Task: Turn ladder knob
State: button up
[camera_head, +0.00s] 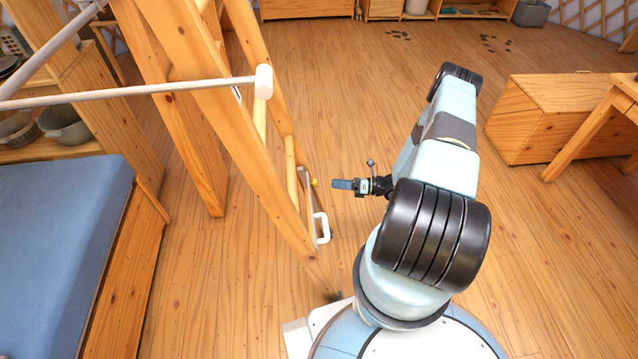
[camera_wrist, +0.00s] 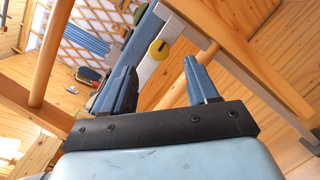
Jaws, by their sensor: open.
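The ladder knob is a small round yellow knob with a dark slot (camera_wrist: 158,50), mounted on a pale strip by the ladder in the wrist view. In the head view it is a tiny yellow spot (camera_head: 314,182) on the wooden ladder (camera_head: 235,130). My gripper (camera_head: 336,184) is just right of the knob in the head view, pointing left at it. In the wrist view my gripper (camera_wrist: 160,68) has its blue fingers apart with nothing between them. The knob appears beyond the fingertips, roughly between them. I see no contact.
A white handle (camera_head: 322,228) sits low on the ladder, below the knob. A bed with a blue mattress (camera_head: 60,250) is at the left. A wooden chest (camera_head: 545,120) stands at the right. The floor (camera_head: 320,90) behind my arm is mostly clear.

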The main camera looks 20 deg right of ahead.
aim_at(315, 183)
jog(key=x, duration=0.7)
jog(key=shift+a, duration=0.2)
jog(key=shift+c, duration=0.3)
jog(key=c, duration=0.9)
jog(key=shift+c, duration=0.5)
jog(key=shift+w, duration=0.1)
